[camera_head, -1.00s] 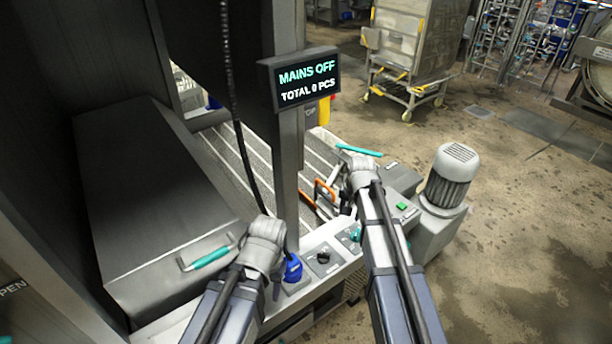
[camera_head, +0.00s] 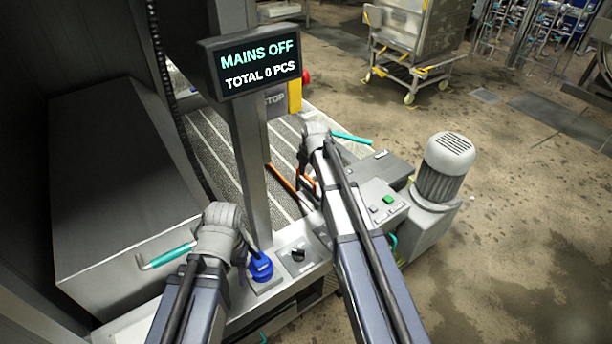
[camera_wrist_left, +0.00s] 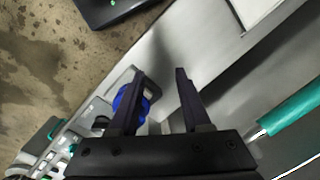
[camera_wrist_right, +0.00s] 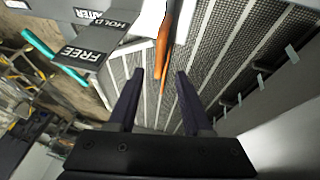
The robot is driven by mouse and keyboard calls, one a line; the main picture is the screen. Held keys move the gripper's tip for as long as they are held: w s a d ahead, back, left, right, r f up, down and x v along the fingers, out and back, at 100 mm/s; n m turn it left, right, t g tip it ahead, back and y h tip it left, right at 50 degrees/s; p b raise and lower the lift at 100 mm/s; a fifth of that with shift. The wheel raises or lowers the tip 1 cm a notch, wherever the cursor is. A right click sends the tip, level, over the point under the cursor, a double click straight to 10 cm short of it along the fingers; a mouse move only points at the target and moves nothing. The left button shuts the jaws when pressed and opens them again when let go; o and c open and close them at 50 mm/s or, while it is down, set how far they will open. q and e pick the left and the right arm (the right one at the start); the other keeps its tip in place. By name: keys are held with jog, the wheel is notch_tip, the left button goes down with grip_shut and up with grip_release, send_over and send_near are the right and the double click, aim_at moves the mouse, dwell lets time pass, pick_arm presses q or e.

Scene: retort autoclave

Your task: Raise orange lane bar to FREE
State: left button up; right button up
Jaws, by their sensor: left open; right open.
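The orange lane bar (camera_wrist_right: 162,45) shows in the right wrist view as a slim orange bar above the ribbed conveyor. It also shows partly in the head view (camera_head: 281,178), behind my right arm. Black labels reading FREE (camera_wrist_right: 82,55) and HOLD (camera_wrist_right: 104,21) sit left of the bar in the right wrist view. My right gripper (camera_wrist_right: 160,74) is open and empty, with the bar showing ahead between its fingertips. My left gripper (camera_wrist_left: 162,74) is open and empty over the grey control ledge; one finger overlaps the blue knob (camera_wrist_left: 133,103) in view.
The post with the MAINS OFF display (camera_head: 254,62) stands between my arms. A grey motor (camera_head: 443,170) is at the right, beside a box with a green button (camera_head: 389,199). Teal handles stick out at the left (camera_head: 167,255) and centre (camera_head: 352,138). Open floor lies at the right.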

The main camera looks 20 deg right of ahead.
aim_at(307, 176)
pick_arm(q)
notch_tip(307, 176, down, 6)
jog(key=b, duration=0.5)
jog(key=shift+f+b, duration=0.1)
jog(key=shift+b, duration=0.2)
pick_arm(e)
jog(key=x, duration=0.7)
jog(key=shift+s, duration=0.1)
grip_shut()
